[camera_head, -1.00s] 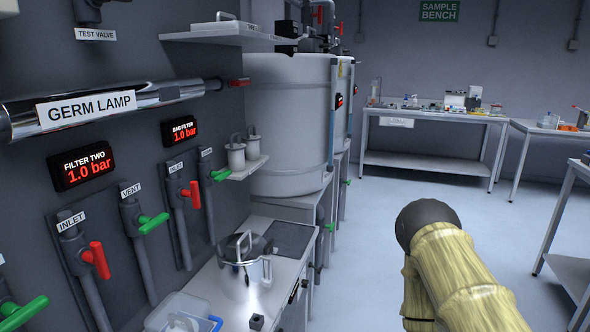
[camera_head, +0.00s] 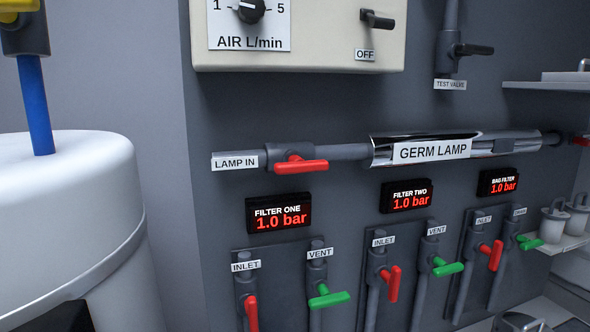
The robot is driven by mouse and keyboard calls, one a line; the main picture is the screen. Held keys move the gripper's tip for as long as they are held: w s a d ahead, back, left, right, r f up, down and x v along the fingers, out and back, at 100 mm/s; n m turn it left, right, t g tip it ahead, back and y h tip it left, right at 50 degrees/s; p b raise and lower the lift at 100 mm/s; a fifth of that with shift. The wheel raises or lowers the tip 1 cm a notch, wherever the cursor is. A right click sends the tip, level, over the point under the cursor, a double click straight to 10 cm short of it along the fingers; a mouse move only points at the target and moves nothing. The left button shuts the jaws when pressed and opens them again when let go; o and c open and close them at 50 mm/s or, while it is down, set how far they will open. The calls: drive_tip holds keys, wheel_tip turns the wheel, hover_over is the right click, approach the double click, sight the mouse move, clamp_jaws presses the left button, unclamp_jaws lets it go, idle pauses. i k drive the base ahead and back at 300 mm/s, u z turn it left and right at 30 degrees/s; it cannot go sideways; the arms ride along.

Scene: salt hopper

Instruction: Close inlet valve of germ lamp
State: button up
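The germ lamp (camera_head: 490,146) is a shiny chrome tube with a white label, fixed across the dark wall right of centre. A grey pipe (camera_head: 345,152) runs from its left end to a valve with a red lever handle (camera_head: 300,166). The sign "LAMP IN" (camera_head: 236,161) is just left of this valve. The red handle lies roughly level, along the line of the pipe, pointing right. My gripper is not in view.
Below are pressure displays, such as Filter One (camera_head: 279,213), and several red and green valve levers, including a red inlet lever (camera_head: 251,312). A pale control box (camera_head: 300,55) hangs above. A large white tank (camera_head: 70,200) stands at left.

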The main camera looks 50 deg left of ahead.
sight(295, 164)
drive_tip(key=u, duration=1.7)
drive_tip(key=k, duration=1.35)
drive_tip(key=z, duration=0.6)
drive_tip(key=i, duration=0.45)
drive_tip(key=u, duration=0.05)
